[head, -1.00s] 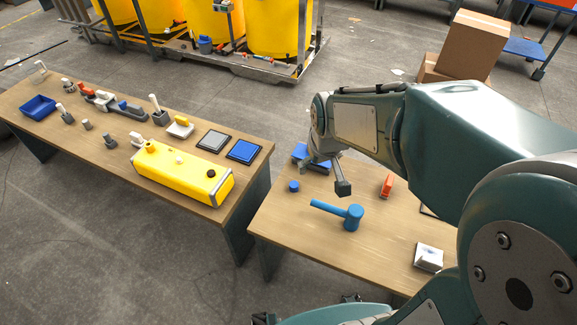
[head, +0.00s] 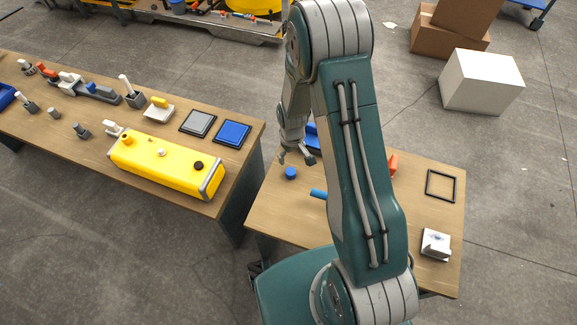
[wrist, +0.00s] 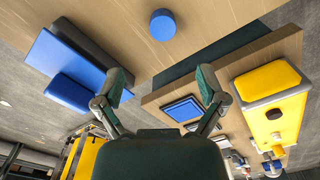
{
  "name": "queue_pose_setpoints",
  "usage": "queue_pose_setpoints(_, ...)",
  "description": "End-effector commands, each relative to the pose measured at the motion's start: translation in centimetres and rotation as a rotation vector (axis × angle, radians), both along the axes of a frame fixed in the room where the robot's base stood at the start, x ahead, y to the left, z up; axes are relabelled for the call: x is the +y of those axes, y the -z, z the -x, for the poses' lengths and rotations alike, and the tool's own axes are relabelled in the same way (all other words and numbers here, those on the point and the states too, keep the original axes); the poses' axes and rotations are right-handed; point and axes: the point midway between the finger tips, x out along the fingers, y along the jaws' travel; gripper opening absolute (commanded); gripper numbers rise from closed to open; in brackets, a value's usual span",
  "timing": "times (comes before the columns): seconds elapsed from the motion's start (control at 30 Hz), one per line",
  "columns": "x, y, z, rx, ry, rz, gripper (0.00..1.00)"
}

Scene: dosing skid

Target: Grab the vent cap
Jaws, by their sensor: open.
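The vent cap appears to be the small blue round cap (head: 290,173) standing on the near wooden table, close to its left edge. In the wrist view the blue cap (wrist: 162,25) is at the top centre, on bare wood. My gripper (head: 297,159) is just above and beyond the cap in the head view, with its fingers spread. In the wrist view my gripper (wrist: 162,84) is open and empty. The cap lies past the fingertips, not between them, and the fingers look apart from it.
A blue object (wrist: 70,62) lies near the gripper. A blue mallet-like piece (head: 318,193) is mostly hidden by my arm. An orange piece (head: 392,163), a black frame (head: 440,173) and a white block (head: 435,243) lie right. The other table bears a yellow tank (head: 165,163).

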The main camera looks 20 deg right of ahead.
Motion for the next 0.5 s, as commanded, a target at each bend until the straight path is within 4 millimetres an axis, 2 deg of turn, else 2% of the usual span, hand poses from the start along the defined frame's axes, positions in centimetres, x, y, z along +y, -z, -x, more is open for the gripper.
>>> queue_pose_setpoints(0.2, 0.0, 3.5, 0.1, 0.005, 0.000, 0.000, 0.91)
queue_pose_setpoints(0.5, 0.2, 6.1, 0.0, 0.002, 0.000, 0.000, 0.91)
